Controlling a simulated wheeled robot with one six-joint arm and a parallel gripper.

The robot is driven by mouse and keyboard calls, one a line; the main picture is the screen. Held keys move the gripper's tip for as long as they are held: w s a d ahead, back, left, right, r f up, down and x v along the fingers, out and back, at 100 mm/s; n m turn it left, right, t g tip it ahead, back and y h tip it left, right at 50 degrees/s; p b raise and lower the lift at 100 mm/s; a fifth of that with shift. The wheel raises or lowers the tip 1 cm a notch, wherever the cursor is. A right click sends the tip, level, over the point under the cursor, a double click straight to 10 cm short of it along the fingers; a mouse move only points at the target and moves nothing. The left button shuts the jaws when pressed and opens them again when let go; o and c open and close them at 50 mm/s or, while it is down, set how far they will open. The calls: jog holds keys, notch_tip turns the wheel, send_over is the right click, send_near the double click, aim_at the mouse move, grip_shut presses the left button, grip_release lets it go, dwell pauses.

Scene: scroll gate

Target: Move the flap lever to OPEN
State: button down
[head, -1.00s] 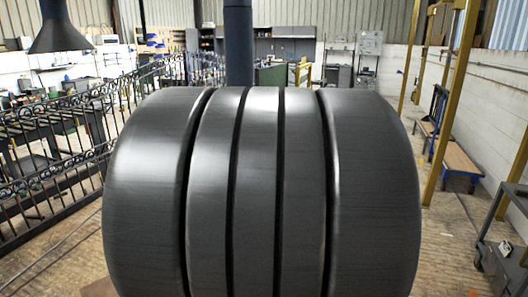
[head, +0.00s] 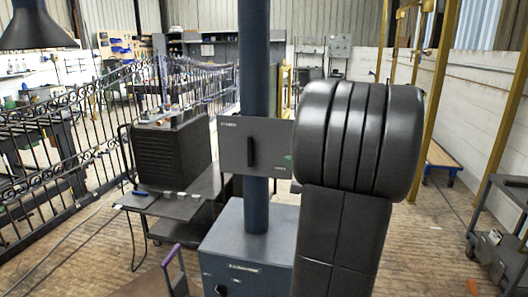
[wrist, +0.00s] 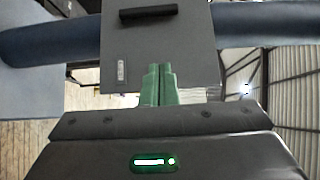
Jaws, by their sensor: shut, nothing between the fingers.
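A grey panel (head: 232,132) is mounted on the dark blue post. A black upright bar (head: 250,152), which looks like the lever, stands on its face. In the wrist view the panel (wrist: 180,50) appears turned, with the black bar (wrist: 148,13) at the top and a small pale label (wrist: 121,70) whose words I cannot read. My gripper (wrist: 158,72) has green fingers pressed together, empty, pointing towards the panel and apart from the bar. In the head view my dark arm hides most of the gripper, to the right of the panel.
The dark blue post (head: 254,60) rises from a grey-blue cabinet (head: 240,245). A cabinet knob (head: 220,290) shows low down. A dark ribbed unit (head: 170,150) on a bench and an iron railing (head: 60,170) stand left. A grey cart (head: 500,230) stands right.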

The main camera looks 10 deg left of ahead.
aim_at(250, 152)
jog(key=p+x, duration=0.2)
jog(key=x, duration=0.7)
jog(key=shift+a+r+p, duration=0.1)
jog(key=shift+a+p, duration=0.05)
jog(key=shift+p, duration=0.25)
jog(key=a, duration=0.2)
jog(key=a+p, duration=0.1)
jog(key=shift+w+a, duration=0.25)
jog(key=shift+w, duration=0.05)
jog(key=shift+w+a, duration=0.1)
jog(key=shift+a, duration=0.35)
